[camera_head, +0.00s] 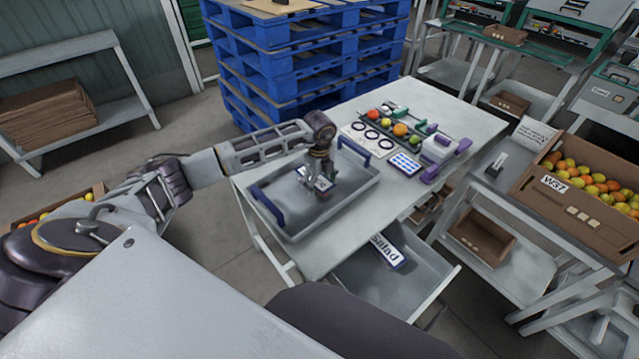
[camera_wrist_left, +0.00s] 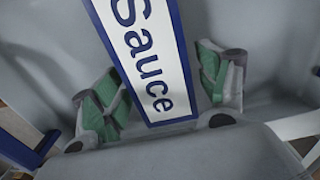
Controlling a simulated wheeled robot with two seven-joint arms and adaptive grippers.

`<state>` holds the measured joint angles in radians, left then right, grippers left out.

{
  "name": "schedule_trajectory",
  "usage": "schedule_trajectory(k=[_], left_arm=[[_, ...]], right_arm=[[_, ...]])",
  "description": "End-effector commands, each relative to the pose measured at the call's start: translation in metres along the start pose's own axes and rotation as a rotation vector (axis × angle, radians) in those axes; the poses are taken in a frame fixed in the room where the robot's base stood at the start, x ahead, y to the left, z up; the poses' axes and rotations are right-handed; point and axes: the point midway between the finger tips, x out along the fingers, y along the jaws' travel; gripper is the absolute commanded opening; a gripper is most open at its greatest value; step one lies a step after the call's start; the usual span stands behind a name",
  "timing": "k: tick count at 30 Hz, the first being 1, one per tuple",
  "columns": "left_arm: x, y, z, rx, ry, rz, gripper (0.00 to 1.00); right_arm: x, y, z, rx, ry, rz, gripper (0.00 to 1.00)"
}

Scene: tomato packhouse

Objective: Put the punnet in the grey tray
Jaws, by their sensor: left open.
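The grey tray (camera_head: 298,220) with blue handles lies on the near end of the table. My left gripper (camera_head: 320,186) reaches down into it, open. In the left wrist view, the open fingers with green pads (camera_wrist_left: 160,92) stand on either side of a white, blue-edged card (camera_wrist_left: 146,50) reading "Sauce". The card lies within the tray; I cannot tell whether the fingers touch it. I cannot make out a punnet in either view. My right gripper is not in view.
Farther along the table (camera_head: 440,112) are a row of coloured tomatoes (camera_head: 400,129), a ring chart (camera_head: 369,138) and a blue-white pad (camera_head: 405,164). A lower grey tray (camera_head: 428,282) holds a "Salad" card (camera_head: 387,250). Blue pallets (camera_head: 290,68) stand behind; a fruit carton (camera_head: 545,187) is right.

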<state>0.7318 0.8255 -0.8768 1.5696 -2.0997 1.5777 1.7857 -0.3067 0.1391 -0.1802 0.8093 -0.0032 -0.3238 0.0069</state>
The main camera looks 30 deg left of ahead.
Motion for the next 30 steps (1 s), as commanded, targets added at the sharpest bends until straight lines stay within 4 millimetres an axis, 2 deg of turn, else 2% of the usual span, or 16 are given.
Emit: schedule_trajectory(k=[8, 24, 30], left_arm=[[-0.016, -0.001, 0.0, 0.0, 0.0, -0.002, 0.75], [-0.093, -0.001, 0.0, 0.0, 0.0, -0.003, 0.75], [-0.114, -0.001, 0.0, -0.001, 0.0, -0.002, 0.75]], right_arm=[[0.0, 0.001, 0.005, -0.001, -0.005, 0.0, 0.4], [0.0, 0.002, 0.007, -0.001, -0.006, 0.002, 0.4], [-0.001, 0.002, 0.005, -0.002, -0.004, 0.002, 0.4]])
